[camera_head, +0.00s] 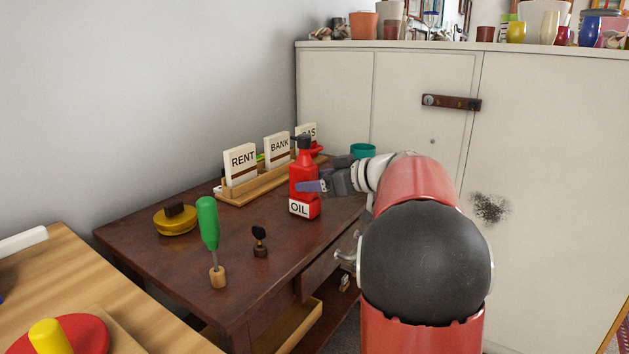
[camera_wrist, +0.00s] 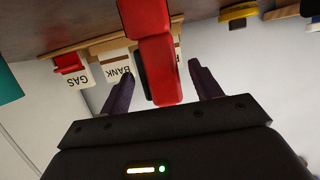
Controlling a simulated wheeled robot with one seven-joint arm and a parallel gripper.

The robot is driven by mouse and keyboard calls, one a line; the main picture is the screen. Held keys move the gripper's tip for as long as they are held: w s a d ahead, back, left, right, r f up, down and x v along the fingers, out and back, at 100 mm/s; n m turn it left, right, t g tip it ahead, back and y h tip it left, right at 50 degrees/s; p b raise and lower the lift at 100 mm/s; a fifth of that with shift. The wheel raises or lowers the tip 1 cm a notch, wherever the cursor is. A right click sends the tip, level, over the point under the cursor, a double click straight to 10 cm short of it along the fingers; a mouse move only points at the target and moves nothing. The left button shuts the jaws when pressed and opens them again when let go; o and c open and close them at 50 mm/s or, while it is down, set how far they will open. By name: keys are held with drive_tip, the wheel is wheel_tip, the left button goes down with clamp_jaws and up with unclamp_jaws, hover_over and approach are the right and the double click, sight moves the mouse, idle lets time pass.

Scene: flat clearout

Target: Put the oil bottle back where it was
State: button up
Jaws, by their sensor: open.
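The red oil bottle (camera_head: 303,170), with a dark cap and a white OIL label, stands upright, apparently on the dark brown desk (camera_head: 170,262), in front of the card rack. My gripper (camera_head: 313,186) reaches it from the right at mid-height. In the wrist view, which is upside down, the bottle (camera_wrist: 158,62) lies between the two spread fingers of my gripper (camera_wrist: 162,85). The fingers are open, with a gap showing at least on the right side. The bottle's far side is hidden.
A wooden rack (camera_head: 235,194) with RENT, BANK and GAS cards stands behind the bottle. A green-handled tool (camera_head: 208,225), a small dark brush (camera_head: 259,240) and a yellow tin (camera_head: 175,221) stand at left. A teal cup (camera_head: 362,150) is behind my wrist. A pale cabinet (camera_head: 420,75) closes the back.

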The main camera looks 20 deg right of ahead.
drive_tip(key=v, duration=1.1)
drive_tip(key=s+a+f+m+g+h, duration=0.1)
drive_tip(key=s+a+f+m+g, duration=0.15)
drive_tip(key=s+a+f, duration=0.45)
drive_tip(key=s+a+f+m+g+h, duration=0.1)
drive_tip(key=s+a+f+m+g, duration=0.15)
drive_tip(key=s+a, duration=0.45)
drive_tip(key=s+a+f+m+g+h, duration=0.1)
drive_tip(key=s+a+f+h, duration=0.4)
drive_tip(key=s+f, duration=0.4)
drive_tip(key=shift+s+a+f+m+g+h+b, duration=0.2)
drive_tip(key=shift+s+a+m+g+h+b, duration=0.1)
drive_tip(key=shift+s+m+h+b, duration=0.25)
drive_tip(key=shift+w, duration=0.1)
wheel_tip(320, 180, up, 4)
drive_tip(key=p, duration=0.4)
drive_tip(key=shift+f, duration=0.15)
